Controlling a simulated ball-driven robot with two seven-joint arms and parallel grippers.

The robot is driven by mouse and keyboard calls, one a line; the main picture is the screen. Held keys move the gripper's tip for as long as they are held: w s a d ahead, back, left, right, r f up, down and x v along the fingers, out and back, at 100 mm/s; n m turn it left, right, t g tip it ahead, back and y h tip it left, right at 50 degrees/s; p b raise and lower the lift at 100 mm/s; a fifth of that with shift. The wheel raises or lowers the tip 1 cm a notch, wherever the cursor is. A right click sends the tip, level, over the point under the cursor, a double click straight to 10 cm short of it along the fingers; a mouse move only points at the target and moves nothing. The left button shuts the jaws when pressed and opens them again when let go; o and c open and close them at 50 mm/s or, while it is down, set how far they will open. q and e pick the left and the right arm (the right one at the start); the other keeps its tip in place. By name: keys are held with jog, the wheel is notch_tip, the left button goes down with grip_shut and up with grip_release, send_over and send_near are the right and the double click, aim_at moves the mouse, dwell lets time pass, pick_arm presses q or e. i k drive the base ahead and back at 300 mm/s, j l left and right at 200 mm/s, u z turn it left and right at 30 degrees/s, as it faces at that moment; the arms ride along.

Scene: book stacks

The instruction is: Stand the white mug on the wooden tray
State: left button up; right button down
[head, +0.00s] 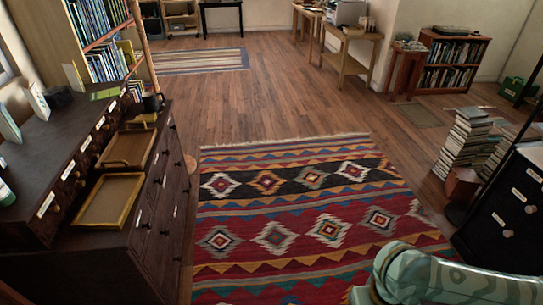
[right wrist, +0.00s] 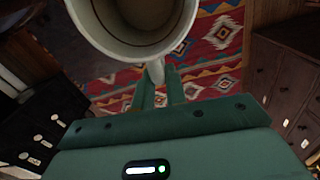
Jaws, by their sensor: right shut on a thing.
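The white mug (right wrist: 140,45) shows at the top of the right wrist view, its rim toward the camera and its inside brownish. My right gripper (right wrist: 158,82) is shut on the mug's handle, with the mug held off the floor above the patterned rug. The mug and this gripper are not visible in the head view. A shallow wooden tray with a light rim (head: 77,212) lies on the dark cabinet at left in the head view. A second, similar wooden tray (head: 151,139) lies just behind it. My left gripper is not in view.
A patterned rug (head: 320,215) covers clear floor in the middle. Book stacks (head: 466,143) and a black drawer cabinet (head: 505,215) stand at right.

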aim_at(129, 158)
jog(key=i+z, duration=0.15)
jog(key=i, duration=1.1)
jog(key=i+u, duration=0.3)
jog(key=u, duration=0.15)
jog(key=i+l+u, duration=0.1)
jog(key=i+u, duration=0.2)
jog(key=u, duration=0.2)
jog(key=i+u, duration=0.15)
jog(key=u, duration=0.3)
jog(key=i+u, duration=0.2)
jog(key=u, duration=0.2)
jog(key=i+l+u, duration=0.1)
jog(key=u, duration=0.35)
jog(key=i+l+u, duration=0.15)
jog(key=u, duration=0.25)
jog(key=i+l, duration=0.1)
jog(key=i+u, duration=0.05)
